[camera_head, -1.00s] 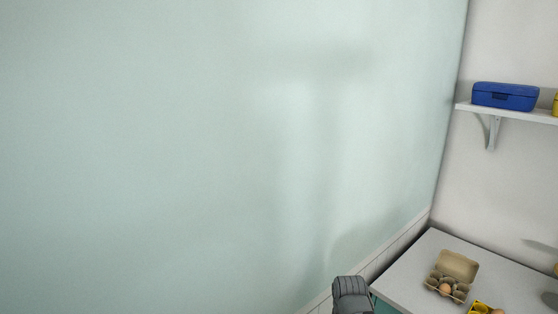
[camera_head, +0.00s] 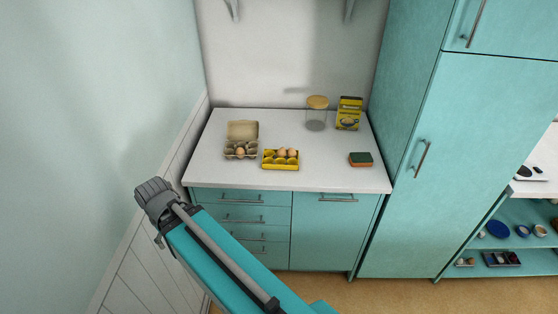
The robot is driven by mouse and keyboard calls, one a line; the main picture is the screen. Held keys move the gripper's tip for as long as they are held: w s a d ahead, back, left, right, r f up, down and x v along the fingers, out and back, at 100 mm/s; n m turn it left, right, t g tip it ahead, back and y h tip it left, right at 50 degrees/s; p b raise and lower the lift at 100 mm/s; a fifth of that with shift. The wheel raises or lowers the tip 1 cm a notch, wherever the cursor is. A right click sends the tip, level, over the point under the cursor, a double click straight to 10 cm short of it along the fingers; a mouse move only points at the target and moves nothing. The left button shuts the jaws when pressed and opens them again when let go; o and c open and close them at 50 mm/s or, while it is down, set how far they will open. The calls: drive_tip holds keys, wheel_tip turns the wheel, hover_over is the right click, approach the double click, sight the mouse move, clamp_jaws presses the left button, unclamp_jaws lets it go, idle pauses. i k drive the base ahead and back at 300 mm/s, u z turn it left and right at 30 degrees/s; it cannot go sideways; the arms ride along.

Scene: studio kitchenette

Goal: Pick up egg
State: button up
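A brown egg (camera_head: 240,153) sits in an open grey-brown egg carton (camera_head: 243,131) at the left of the white counter. Its lid stands up at the back. Right of it, a yellow egg tray (camera_head: 281,166) holds brown eggs (camera_head: 287,153) toward its middle and right. Part of my arm, teal with a grey joint, rises in front of the counter at the lower left, apart from the eggs. My gripper does not show.
The white counter (camera_head: 320,176) has bare room along its front and middle. A glass jar (camera_head: 317,118) with a tan lid and a yellow box (camera_head: 349,113) stand at the back. A green-and-brown sponge (camera_head: 361,160) lies at the right. A tall teal cabinet (camera_head: 411,170) bounds the right side.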

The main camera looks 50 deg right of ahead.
sight(239, 151)
drive_tip(key=z, duration=1.35)
